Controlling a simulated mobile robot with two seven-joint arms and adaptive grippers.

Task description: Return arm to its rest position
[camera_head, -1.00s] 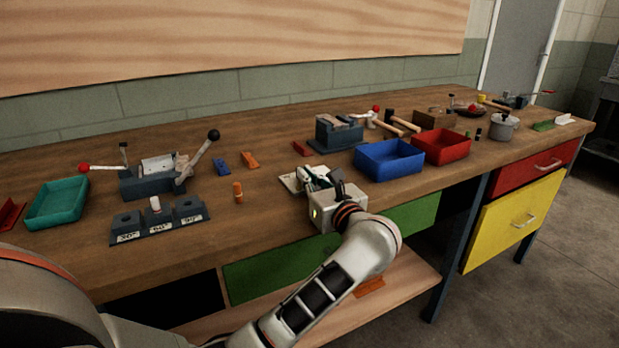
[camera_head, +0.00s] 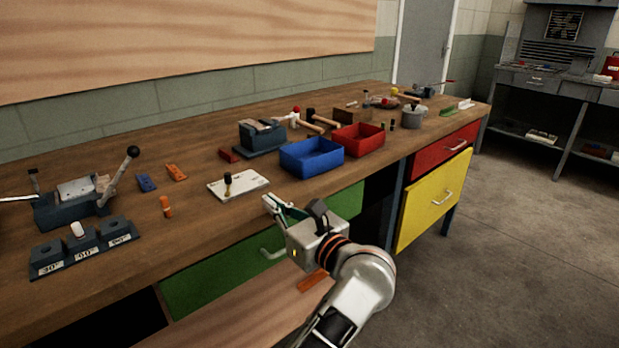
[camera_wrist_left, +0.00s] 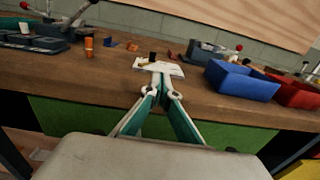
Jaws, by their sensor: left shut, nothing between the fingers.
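My left gripper (camera_head: 276,207) is shut and empty. In the head view it hangs in front of the workbench's (camera_head: 200,225) front edge, beside the green drawer (camera_head: 225,262). In the left wrist view its closed fingertips (camera_wrist_left: 161,80) point toward a white plate (camera_wrist_left: 158,68) on the bench, apart from it. The same white plate (camera_head: 251,186) lies on the bench in the head view with a small dark-topped peg (camera_head: 228,183) standing at it. My right gripper is in neither view.
A blue bin (camera_head: 312,163) and a red bin (camera_head: 358,147) stand on the bench right of the plate. A bending tool (camera_head: 75,204) with a lever and an angle block set (camera_head: 82,249) are at the left. Open floor (camera_head: 480,260) lies to the right.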

